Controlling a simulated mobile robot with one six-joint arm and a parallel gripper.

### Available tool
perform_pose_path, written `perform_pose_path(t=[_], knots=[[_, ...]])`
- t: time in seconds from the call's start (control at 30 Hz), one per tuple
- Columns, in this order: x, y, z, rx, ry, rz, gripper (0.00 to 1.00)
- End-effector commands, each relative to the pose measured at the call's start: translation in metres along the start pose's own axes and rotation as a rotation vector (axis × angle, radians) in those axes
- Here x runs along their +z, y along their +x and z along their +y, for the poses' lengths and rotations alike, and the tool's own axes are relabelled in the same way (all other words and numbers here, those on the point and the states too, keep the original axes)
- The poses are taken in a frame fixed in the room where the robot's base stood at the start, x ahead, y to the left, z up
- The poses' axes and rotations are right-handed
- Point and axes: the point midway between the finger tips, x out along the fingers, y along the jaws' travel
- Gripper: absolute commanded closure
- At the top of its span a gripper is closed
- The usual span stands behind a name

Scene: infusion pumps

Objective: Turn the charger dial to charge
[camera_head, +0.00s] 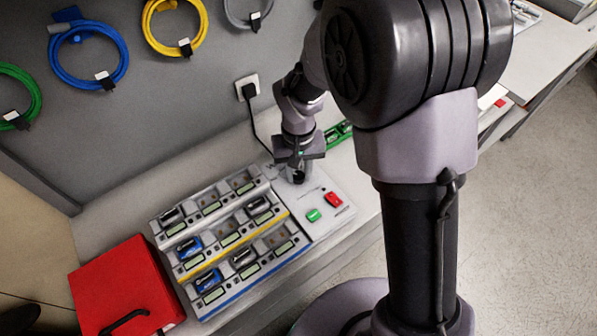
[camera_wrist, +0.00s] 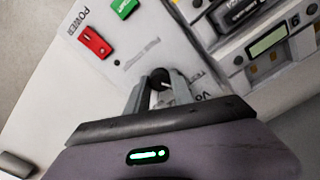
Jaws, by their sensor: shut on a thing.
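The charger (camera_head: 245,241) is a white panel of battery bays on the bench, with coloured stripes between its rows. Its control panel at the right end carries a green button (camera_head: 313,215) and a red button (camera_head: 333,199). My gripper (camera_head: 297,176) is lowered onto the upper part of this panel. In the wrist view my gripper (camera_wrist: 161,90) is shut on the dark round dial (camera_wrist: 160,77). The fingers hide most of the dial and part of the printed labels, so its setting cannot be read. The red button (camera_wrist: 94,41) and green button (camera_wrist: 124,7) show above left.
Several batteries, some blue (camera_head: 189,247), sit in the bays. A red case (camera_head: 124,287) stands left of the charger. A black plug and cable (camera_head: 249,91) hang at the wall socket behind. Coiled cables hang on the wall. A green item (camera_head: 338,133) lies behind my gripper.

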Motion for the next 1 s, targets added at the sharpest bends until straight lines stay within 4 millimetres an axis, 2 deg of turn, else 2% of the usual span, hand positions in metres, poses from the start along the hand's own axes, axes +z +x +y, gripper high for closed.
perform_pose_path(t=[0.5,1.0], knots=[[-0.0006,0.0004,-0.0004,-0.001,0.381,0.002,1.00],[-0.0007,-0.0003,-0.0003,0.000,0.507,0.002,1.00]])
